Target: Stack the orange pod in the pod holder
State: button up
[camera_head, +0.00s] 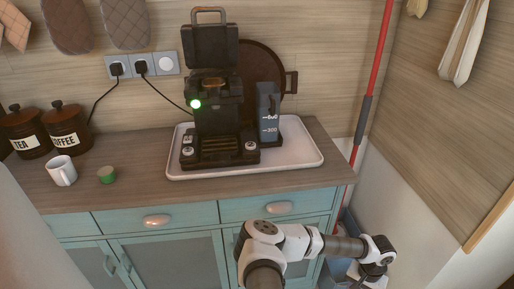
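The black coffee machine (221,150) stands on a white tray with its lid (210,47) raised. A small orange-brown round shape (212,84) shows in the machine's top, under the raised lid; I cannot tell whether it is an orange pod or part of the pod holder. A small green pod-like cup (107,175) sits on the counter, right of the mug. My gripper (376,275) is at the lower right, in front of the cabinet and below the counter, far from the machine. Its fingers are too unclear to tell open from shut.
A white mug (61,171) and brown TEA (27,132) and COFFEE (67,128) jars stand at the left. The white tray (300,157) also bears a dark water container (268,112). A red pole (378,50) stands at the counter's right end. The counter's front strip is clear.

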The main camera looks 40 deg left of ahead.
aim_at(213, 88)
jog(key=l+u, duration=0.2)
jog(key=u, duration=0.25)
jog(key=l+u, duration=0.25)
jog(key=u, duration=0.25)
jog(key=l+u, duration=0.25)
jog(key=u, duration=0.2)
jog(key=l+u, duration=0.2)
jog(key=u, duration=0.25)
jog(key=k, duration=0.05)
